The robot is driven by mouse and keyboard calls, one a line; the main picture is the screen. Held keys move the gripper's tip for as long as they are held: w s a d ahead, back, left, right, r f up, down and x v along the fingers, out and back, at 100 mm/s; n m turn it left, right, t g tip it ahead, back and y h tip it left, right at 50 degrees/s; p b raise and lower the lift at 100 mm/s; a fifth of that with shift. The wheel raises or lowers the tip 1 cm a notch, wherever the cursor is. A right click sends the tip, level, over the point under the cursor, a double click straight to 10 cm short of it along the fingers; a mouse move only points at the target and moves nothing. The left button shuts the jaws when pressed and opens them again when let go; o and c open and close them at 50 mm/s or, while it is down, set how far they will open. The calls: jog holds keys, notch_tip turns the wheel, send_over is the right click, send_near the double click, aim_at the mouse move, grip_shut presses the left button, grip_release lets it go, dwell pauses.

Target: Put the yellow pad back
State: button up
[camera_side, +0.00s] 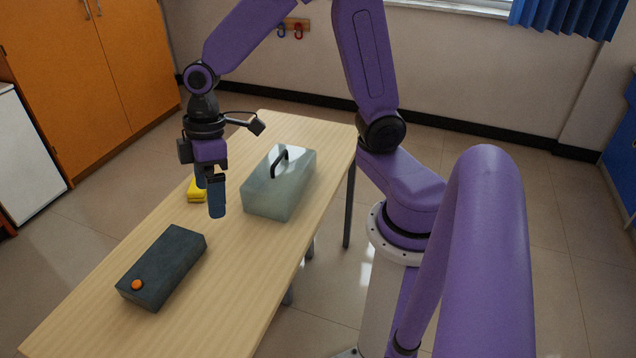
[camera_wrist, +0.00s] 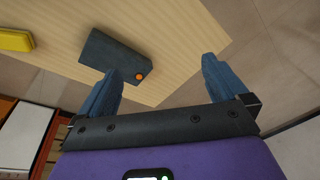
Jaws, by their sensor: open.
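The yellow pad (camera_side: 197,191) lies on the table, partly hidden behind my gripper in the side view. In the wrist view the yellow pad (camera_wrist: 15,41) is at the upper left edge, cut off by the frame. My gripper (camera_side: 210,198) hangs above the table with its blue fingers pointing down. In the wrist view my gripper (camera_wrist: 158,90) has its two fingers wide apart with nothing between them. A dark grey box (camera_side: 165,272) with an orange button (camera_side: 137,285) lies nearer the table's front end; the box also shows in the wrist view (camera_wrist: 108,60).
A pale, glossy box (camera_side: 270,200) with a black handle (camera_side: 280,160) stands on the table, right of my gripper. The wooden table (camera_side: 90,310) is bare around the dark box. Orange cabinets (camera_side: 95,80) stand beyond the table's left side.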

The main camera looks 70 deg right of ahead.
jog(key=s+d+r+n+h, duration=0.1)
jog(key=s+d, duration=0.1)
jog(key=s, duration=0.7)
jog(key=s+d+r+n, duration=0.1)
jog(key=s+d, duration=0.2)
jog(key=s, duration=0.7)
jog(key=shift+r+n+h, duration=0.2)
jog(key=shift+n+h, duration=0.2)
